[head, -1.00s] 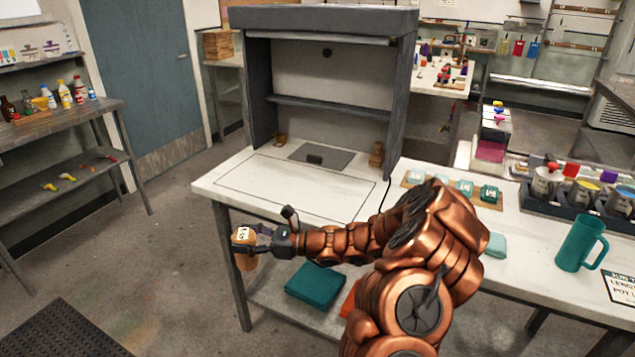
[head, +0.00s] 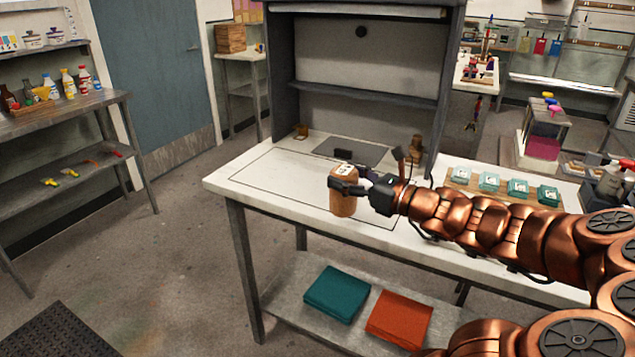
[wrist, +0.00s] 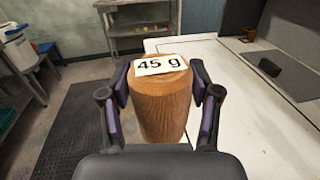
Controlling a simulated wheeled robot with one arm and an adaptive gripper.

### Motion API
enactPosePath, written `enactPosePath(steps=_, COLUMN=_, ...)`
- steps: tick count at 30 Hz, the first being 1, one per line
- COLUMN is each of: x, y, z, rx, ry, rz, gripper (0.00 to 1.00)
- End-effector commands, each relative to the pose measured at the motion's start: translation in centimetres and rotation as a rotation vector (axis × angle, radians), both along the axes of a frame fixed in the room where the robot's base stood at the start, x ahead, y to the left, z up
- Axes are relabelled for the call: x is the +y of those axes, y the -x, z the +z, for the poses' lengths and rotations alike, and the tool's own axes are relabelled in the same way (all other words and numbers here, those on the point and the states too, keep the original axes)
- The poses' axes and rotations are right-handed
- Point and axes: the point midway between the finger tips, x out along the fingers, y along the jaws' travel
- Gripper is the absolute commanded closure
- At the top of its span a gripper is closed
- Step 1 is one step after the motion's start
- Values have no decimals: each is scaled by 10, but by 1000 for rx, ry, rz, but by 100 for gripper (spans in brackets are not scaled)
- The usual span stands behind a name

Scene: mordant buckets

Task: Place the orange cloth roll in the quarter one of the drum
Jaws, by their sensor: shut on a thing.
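My gripper (head: 340,187) is shut on a brown wooden cylinder (head: 342,205) with a white label on top. In the wrist view the label reads "45 g" and the cylinder (wrist: 162,108) stands upright between the fingers. The head view shows it by the front edge of the white worktable (head: 270,190); I cannot tell whether it touches the top. A folded orange cloth (head: 398,320) lies flat on the lower shelf, beside a folded teal cloth (head: 337,294). I see no orange cloth roll and no drum.
A grey hood (head: 282,75) stands on the back of the table, over a dark grey plate (head: 358,152). Several teal packets sit on a wooden board (head: 462,189) at the right. A bottle shelf (head: 75,112) stands left. The floor between is clear.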

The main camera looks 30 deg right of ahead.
Motion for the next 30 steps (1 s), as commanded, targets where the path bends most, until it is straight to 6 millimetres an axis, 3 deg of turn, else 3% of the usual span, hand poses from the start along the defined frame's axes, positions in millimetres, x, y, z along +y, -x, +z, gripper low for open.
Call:
enactPosePath(steps=4, x=-8, y=4, z=2, rx=0, ry=3, rz=-23, gripper=77)
enactPosePath(steps=8, x=-17, y=-7, z=1, rx=2, ry=4, rz=-29, gripper=77)
enactPosePath(steps=30, x=-66, y=-113, z=-10, rx=3, ry=6, rz=-25, gripper=77)
